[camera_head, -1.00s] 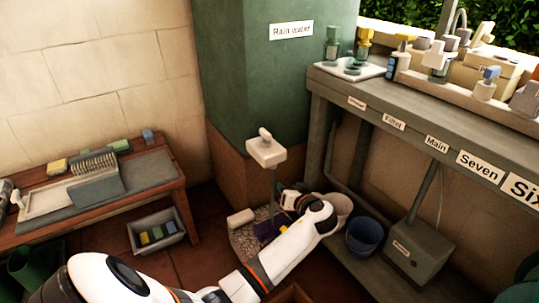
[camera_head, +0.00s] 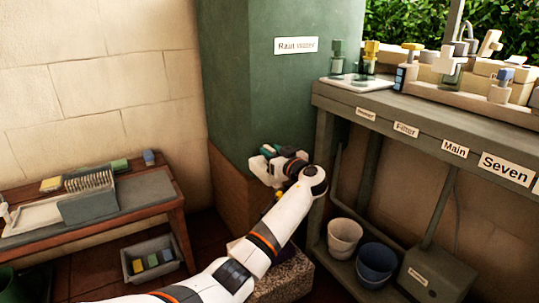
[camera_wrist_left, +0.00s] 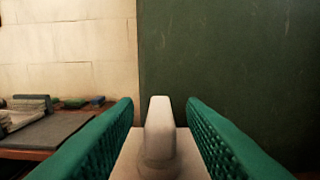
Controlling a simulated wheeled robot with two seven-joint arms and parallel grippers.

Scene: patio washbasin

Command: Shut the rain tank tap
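The green rain tank (camera_head: 275,100) stands in the middle of the head view with a "Rain water" label (camera_head: 297,45). Its white tap (camera_head: 259,170) is on the tank's lower front, partly hidden by my left gripper (camera_head: 268,152). In the left wrist view the tap's upright pale lever (camera_wrist_left: 159,125) stands between the two green ribbed fingers of the left gripper (camera_wrist_left: 162,130). The fingers are open, with a gap visible on each side of the lever. The tap's spout and what lies below it are mostly hidden by my arm. My right gripper is not in view.
A wooden bench (camera_head: 165,208) with a dish rack (camera_head: 90,203) stands at left, a grey crate (camera_head: 150,260) below it. At right is a labelled counter (camera_head: 430,118). A white pot (camera_head: 344,237) and a blue pot (camera_head: 376,263) stand under it.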

